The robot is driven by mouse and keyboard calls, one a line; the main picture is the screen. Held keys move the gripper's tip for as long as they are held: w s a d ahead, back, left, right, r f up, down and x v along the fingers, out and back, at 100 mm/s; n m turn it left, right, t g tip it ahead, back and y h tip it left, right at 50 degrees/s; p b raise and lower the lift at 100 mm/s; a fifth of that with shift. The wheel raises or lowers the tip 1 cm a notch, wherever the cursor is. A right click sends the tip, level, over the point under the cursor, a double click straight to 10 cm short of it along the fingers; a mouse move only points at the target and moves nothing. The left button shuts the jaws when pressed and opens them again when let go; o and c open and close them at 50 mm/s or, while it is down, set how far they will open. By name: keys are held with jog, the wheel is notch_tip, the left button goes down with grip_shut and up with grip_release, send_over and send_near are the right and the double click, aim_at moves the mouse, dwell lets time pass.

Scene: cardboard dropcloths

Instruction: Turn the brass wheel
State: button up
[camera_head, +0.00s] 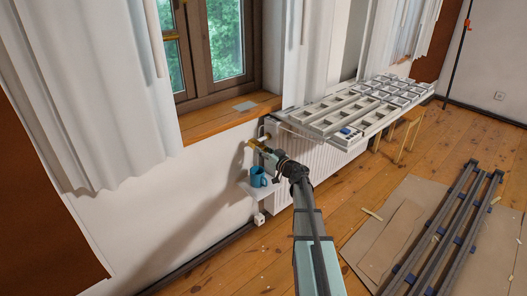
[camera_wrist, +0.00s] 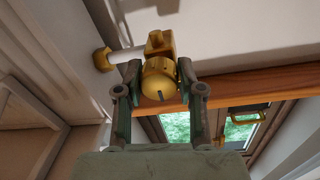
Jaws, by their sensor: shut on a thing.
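The brass wheel (camera_wrist: 159,80) is a round, ribbed knob with a dark mark on its face, on a brass valve fitting. In the wrist view it sits between the two fingers of my gripper (camera_wrist: 160,84), which are shut on it. A white pipe (camera_wrist: 126,55) runs from the fitting to a brass collar (camera_wrist: 102,60). In the head view the brass fitting (camera_head: 256,143) shows at the upper end of the radiator (camera_head: 309,158), and my gripper (camera_head: 267,152) reaches it from the lower right. My gripper partly hides the wheel there.
A blue mug (camera_head: 258,176) stands on a small white shelf (camera_head: 246,190) just below my gripper. A wooden window sill (camera_head: 225,117) lies above. Cardboard (camera_head: 405,222) and dark rails (camera_head: 440,230) lie on the floor at right.

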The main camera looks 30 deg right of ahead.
jog(key=shift+n+p, duration=0.3)
jog(key=shift+p, duration=0.05)
jog(key=shift+r+n+p, duration=0.1)
jog(key=shift+n+p, duration=0.35)
jog(key=shift+n, duration=0.15)
jog(key=n+p, duration=0.1)
jog(key=n, duration=0.8)
jog(key=shift+f+n+y, duration=0.2)
jog(key=shift+n+y, duration=0.1)
jog(key=shift+n, duration=0.1)
jog(key=n+b, duration=0.2)
jog(key=n, duration=0.4)
jog(key=shift+n, duration=0.4)
jog(key=n+b, duration=0.2)
jog(key=n, duration=0.1)
jog(key=shift+n+y, duration=0.4)
jog(key=shift+d+n+b, duration=0.1)
jog(key=shift+n+b, duration=0.55)
jog(key=shift+n, duration=0.95)
